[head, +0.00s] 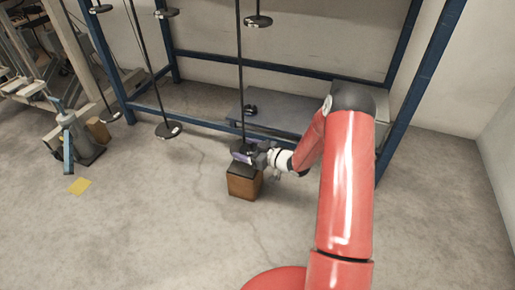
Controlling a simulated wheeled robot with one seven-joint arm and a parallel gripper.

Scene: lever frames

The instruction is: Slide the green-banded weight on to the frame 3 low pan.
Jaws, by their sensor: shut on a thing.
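My gripper (263,158) is at the end of my red arm, low in front of the blue rack. It is shut on a small dark thing beside the foot of a long hanging rod. No green band can be made out on it. A dark low pan (242,151) seems to hang from this rod, just above a brown wooden block (243,185); a pale purple patch shows at its front. The gripper partly hides this spot, and I cannot tell if the held thing touches the pan. A dark round weight (250,110) stands on the grey platform behind.
The blue rack (193,122) spans the back, with a grey platform (285,112) inside. Other low pans (168,131) and high pans (258,21) hang from rods. The front floor is clear.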

